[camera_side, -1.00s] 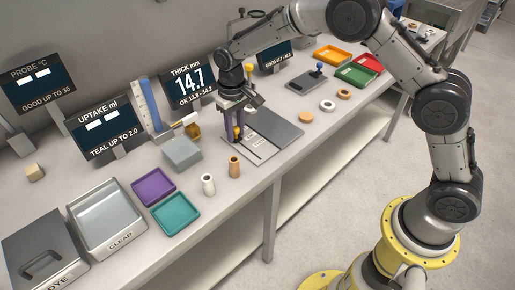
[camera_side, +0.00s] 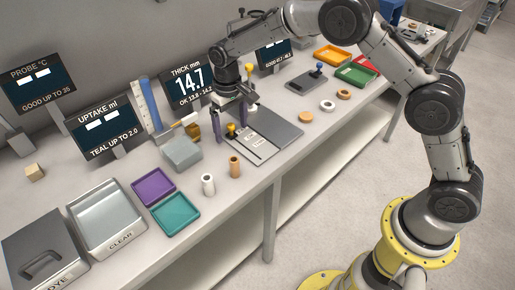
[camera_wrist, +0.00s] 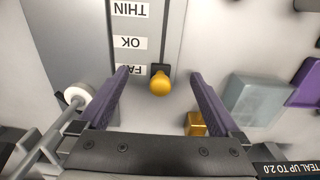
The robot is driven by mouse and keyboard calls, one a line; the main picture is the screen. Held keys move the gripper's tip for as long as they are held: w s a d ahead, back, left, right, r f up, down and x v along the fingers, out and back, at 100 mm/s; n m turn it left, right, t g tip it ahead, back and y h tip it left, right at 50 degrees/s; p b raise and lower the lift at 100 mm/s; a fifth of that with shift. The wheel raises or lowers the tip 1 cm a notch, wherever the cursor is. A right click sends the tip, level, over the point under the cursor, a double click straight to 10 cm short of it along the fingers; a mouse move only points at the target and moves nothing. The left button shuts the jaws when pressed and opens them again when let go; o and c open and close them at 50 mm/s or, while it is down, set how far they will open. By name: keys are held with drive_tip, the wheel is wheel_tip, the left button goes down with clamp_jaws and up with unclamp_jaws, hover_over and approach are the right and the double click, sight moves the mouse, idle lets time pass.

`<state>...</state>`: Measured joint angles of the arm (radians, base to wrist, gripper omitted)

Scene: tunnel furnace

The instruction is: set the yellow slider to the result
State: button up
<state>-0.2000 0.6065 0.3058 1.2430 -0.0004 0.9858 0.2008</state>
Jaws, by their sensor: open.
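The yellow slider (camera_side: 231,129) has a round knob on a dark block and sits in a track on a grey panel (camera_side: 284,131). In the wrist view the knob (camera_wrist: 160,84) stands beside the lowest label, partly hidden and seemingly "FAT"; "OK" and "THIN" follow farther along the track. The thickness display (camera_side: 190,85) reads 14.7, with OK 13.8-14.2. My gripper (camera_side: 235,124) is open above the slider end of the panel. In the wrist view its purple fingers (camera_wrist: 160,73) stand apart on either side of the knob, not touching it.
A grey translucent block (camera_side: 182,153), a white cylinder (camera_side: 208,184) and a brown cylinder (camera_side: 235,167) stand left of the panel. A brass block (camera_wrist: 197,124) and a white-headed tool (camera_wrist: 76,98) lie near my fingers. Rings and another lever panel (camera_side: 307,79) are to the right.

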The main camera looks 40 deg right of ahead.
drive_tip(key=shift+r, duration=3.5)
drive_tip(key=s+d+r+m+t, duration=0.15)
drive_tip(key=s+d+r, duration=0.25)
drive_tip(key=s+r, duration=0.45)
drive_tip(key=s+d+r+n+t, duration=0.1)
drive_tip(key=s+d+r+t, duration=0.4)
drive_tip(key=r, duration=0.7)
drive_tip(key=s+f, duration=0.4)
drive_tip(key=s, duration=0.7)
drive_tip(key=s+d+f, duration=0.1)
drive_tip(key=s+f, duration=0.4)
drive_tip(key=s, duration=0.6)
drive_tip(key=shift+d+g, duration=0.25)
drive_tip(key=shift+g, duration=0.2)
